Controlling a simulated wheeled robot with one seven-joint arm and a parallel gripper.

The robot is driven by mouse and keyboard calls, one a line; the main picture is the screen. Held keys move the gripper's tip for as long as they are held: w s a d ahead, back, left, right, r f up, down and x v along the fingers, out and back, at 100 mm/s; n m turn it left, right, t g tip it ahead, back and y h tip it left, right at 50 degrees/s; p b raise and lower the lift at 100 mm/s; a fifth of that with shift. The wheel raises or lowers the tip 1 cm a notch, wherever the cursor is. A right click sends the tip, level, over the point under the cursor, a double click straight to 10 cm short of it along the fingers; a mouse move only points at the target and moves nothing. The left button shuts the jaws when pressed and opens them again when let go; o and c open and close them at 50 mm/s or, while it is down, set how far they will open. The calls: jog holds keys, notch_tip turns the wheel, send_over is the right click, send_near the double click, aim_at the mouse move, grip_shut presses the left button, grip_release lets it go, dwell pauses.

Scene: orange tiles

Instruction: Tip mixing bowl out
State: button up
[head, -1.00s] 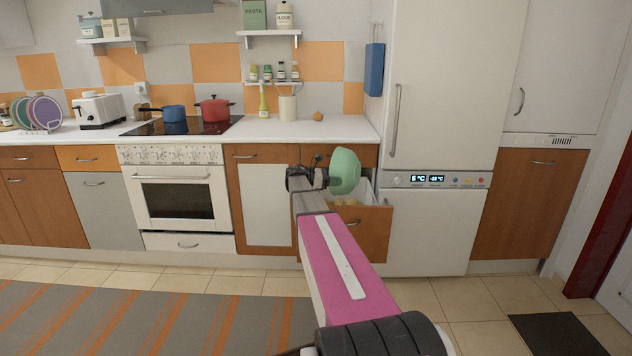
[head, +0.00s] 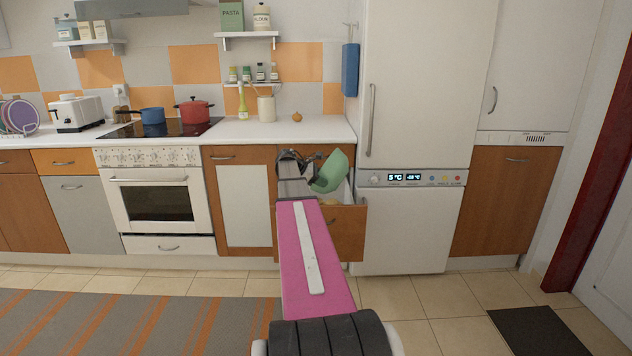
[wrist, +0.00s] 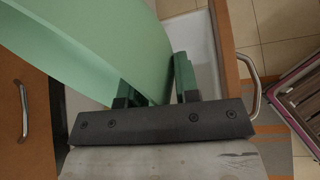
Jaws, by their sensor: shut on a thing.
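The green mixing bowl (head: 331,171) is held in the air by my gripper (head: 312,176), above the open drawer in front of the counter. The bowl is tilted steeply on its side. In the wrist view the bowl's wall (wrist: 75,50) fills the upper left, and my gripper's fingers (wrist: 155,85) are shut on it near its edge. I cannot see whether anything is inside the bowl.
The open wooden drawer (head: 348,232) is below the bowl, its white inside partly hidden by my arm. The tall white fridge (head: 405,225) stands close on the right. The white counter (head: 285,133) is behind, with an onion-like item (head: 297,117) and a white crock (head: 266,108).

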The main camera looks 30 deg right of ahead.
aim_at(331, 181)
jog(key=s+d+t+y, duration=0.1)
jog(key=t+y, duration=0.1)
jog(key=s+d+r+m+t+y, duration=0.1)
jog(key=s+t+y, duration=0.1)
jog(key=shift+s+d+r+m, duration=0.1)
jog(key=shift+d+r+m, duration=0.1)
jog(key=shift+m, duration=0.1)
jog(key=t+y, duration=0.2)
jog(key=t, duration=0.1)
jog(key=m+t+y, duration=0.1)
jog(key=shift+f+t+y, duration=0.3)
jog(key=shift+f, duration=0.05)
dwell(0.4)
